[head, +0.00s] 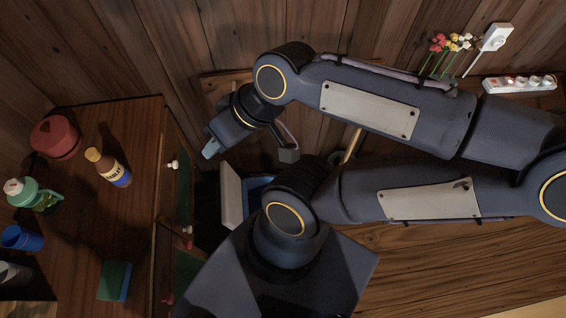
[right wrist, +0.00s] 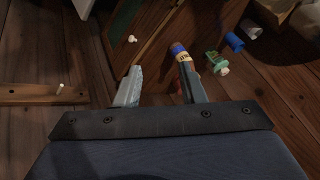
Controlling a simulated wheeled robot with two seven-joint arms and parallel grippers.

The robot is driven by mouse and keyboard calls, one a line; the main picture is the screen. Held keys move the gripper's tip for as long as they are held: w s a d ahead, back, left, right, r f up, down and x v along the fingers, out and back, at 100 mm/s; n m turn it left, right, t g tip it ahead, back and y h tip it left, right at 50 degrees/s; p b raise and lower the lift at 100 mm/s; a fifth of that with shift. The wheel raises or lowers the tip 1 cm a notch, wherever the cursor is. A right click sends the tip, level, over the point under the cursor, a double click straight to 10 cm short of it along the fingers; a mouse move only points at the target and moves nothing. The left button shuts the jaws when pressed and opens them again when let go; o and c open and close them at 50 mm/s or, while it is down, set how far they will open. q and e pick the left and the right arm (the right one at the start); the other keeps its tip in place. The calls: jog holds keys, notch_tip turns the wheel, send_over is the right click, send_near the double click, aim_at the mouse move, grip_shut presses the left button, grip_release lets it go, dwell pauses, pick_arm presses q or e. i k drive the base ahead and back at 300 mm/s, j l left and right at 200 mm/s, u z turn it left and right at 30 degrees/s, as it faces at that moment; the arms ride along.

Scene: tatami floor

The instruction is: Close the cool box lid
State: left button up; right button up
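The cool box (head: 258,188) shows in the head view as a blue interior with a pale rim, low beside the wooden cabinet. A white panel (head: 231,196) stands at its left side and looks like its lid, raised open. My arm hides much of the box. My right gripper (head: 250,153) is above and beyond the box in the picture, with its fingers spread and nothing between them. In the right wrist view its two fingers (right wrist: 160,90) are also apart, pointing towards the cabinet side. My left gripper is not in view.
The cabinet (head: 140,200) at left has knobbed fronts facing the box. On it are a red pot (head: 57,137), a brown bottle (head: 108,167), a green bottle (head: 35,194), a blue cup (head: 22,237) and a green sponge (head: 115,281). Flowers (head: 450,45) and a power strip (head: 520,84) are upper right.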

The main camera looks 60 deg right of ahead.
aim_at(231, 209)
jog(key=k+z, duration=0.2)
jog(key=z, duration=0.2)
jog(key=k+z, duration=0.2)
jog(key=z, duration=0.2)
jog(key=k+z, duration=0.2)
jog(key=z, duration=0.15)
jog(key=i+l+z, duration=0.1)
jog(key=i+z, duration=0.35)
jog(key=z, duration=0.3)
